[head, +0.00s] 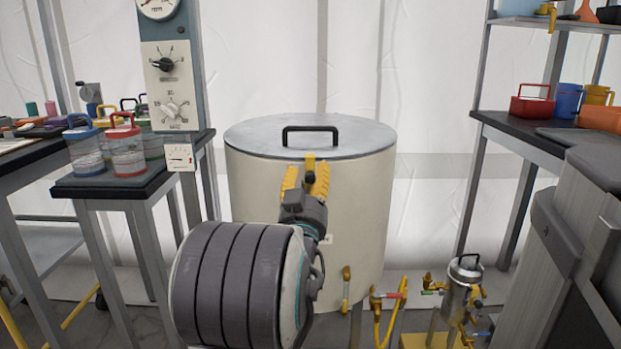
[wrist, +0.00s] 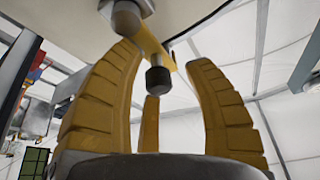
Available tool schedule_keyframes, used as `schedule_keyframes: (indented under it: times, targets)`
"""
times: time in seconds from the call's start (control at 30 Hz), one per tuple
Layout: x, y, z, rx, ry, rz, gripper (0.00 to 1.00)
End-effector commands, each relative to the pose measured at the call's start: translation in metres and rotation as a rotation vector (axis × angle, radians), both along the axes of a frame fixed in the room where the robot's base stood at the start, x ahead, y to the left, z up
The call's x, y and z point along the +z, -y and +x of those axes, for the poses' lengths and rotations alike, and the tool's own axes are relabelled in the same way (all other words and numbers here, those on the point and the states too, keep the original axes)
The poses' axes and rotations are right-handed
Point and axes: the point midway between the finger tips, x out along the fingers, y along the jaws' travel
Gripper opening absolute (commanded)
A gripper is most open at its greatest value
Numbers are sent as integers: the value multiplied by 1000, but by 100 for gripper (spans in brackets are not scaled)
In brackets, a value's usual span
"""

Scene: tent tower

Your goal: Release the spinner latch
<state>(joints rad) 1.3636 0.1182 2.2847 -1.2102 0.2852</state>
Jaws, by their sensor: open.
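The spinner (head: 260,205) is a large cream drum with a grey metal lid (head: 255,137) that lies flat on top. A black handle (head: 310,130) stands on the lid. The yellow latch (head: 310,160) is at the front rim. In the wrist view the latch is a yellow bar (wrist: 150,42) with a grey pivot at one end and a black knob (wrist: 158,80) hanging below. My gripper (head: 305,180) has yellow fingers and is open at the front of the drum. In the wrist view its fingers (wrist: 163,62) stand around the latch, with gaps beside the knob.
A side table (head: 110,184) with lidded jars (head: 127,152) stands at the left, beside a grey control column (head: 170,85) with dials. A bench (head: 515,135) with a red container (head: 534,105) is at the right. Yellow valves (head: 388,296) and a small metal canister (head: 465,285) stand low at the right.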

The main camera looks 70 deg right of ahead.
Motion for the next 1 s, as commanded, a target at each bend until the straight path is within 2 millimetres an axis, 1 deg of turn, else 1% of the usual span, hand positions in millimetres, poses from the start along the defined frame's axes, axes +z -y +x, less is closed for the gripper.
schedule_keyframes:
  times: [0.27, 0.3, 0.83, 0.87, 1.0]
  targets:
    - [0, 1, 0, 0, 0, 0, 47]
    - [0, 1, 0, 0, 0, 0, 49]
    - [2, 0, 0, 0, 1, -5, 2]
    - [3, 0, 0, 0, 1, -6, 0]
    - [4, 0, 0, 1, 2, -10, 0]
